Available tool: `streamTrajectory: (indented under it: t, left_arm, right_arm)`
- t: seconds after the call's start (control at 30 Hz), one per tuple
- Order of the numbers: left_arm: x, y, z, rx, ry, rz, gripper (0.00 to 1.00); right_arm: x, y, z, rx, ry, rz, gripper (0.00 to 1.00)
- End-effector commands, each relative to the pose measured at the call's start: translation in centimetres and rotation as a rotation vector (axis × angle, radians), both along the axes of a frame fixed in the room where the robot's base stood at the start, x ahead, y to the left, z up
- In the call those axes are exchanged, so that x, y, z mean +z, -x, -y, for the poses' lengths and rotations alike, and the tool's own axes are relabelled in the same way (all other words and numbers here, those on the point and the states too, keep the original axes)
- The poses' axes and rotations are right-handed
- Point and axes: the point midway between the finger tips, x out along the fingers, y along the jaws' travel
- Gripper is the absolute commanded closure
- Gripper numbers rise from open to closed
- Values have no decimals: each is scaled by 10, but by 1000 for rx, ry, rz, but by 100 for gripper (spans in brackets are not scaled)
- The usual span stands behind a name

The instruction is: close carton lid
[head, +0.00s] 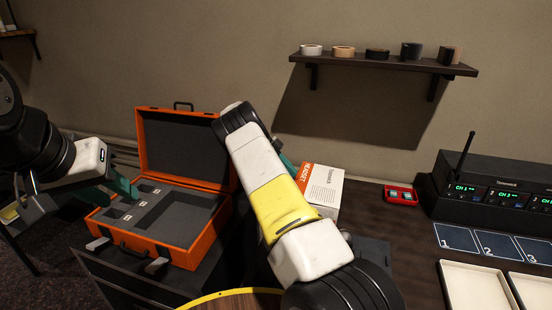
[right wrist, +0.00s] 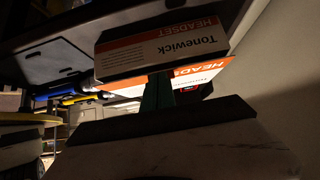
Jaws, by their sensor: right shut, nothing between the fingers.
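The carton (head: 325,188) is a small white and orange headset box on the desk, behind my right forearm, which hides its left part. In the right wrist view, a printed carton panel (right wrist: 160,52) reads Tonewick HEADSET, and a second, bright orange and white panel (right wrist: 205,70) shows below and behind it. I cannot tell from these views how far the lid is open. My right gripper (right wrist: 158,92) is shut and empty, its green fingertips close to the panels; contact is unclear. In the head view only a bit of its green shows. My left gripper (head: 109,190) is open at the orange case's left side.
An open orange case (head: 183,255) with grey foam stands left of the carton. A red tray (head: 400,194) lies right of it, then a black radio unit (head: 495,190), numbered mats (head: 492,242) and pale trays (head: 475,287). A wall shelf (head: 385,63) holds tape rolls.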

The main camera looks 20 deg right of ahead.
Motion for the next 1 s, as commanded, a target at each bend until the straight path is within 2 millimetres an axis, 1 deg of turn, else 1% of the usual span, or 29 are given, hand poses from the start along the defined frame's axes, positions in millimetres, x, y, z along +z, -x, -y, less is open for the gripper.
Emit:
streamTrajectory:
  t: [0.1, 0.3, 0.77, 1.0]
  left_arm:
    - [0, 0, 0, 0, 0, 0, 64]
    - [0, 0, 0, 0, 0, 0, 64]
    - [0, 0, 0, 0, 0, 0, 64]
    - [0, 0, 0, 0, 0, 0, 64]
  right_arm:
    - [-7, -1, -1, 0, 0, 0, 100]
    - [-13, -2, -2, 1, 0, 1, 100]
    - [-13, -2, -3, 0, -1, 1, 100]
    - [-16, 2, 3, -1, 0, 1, 100]
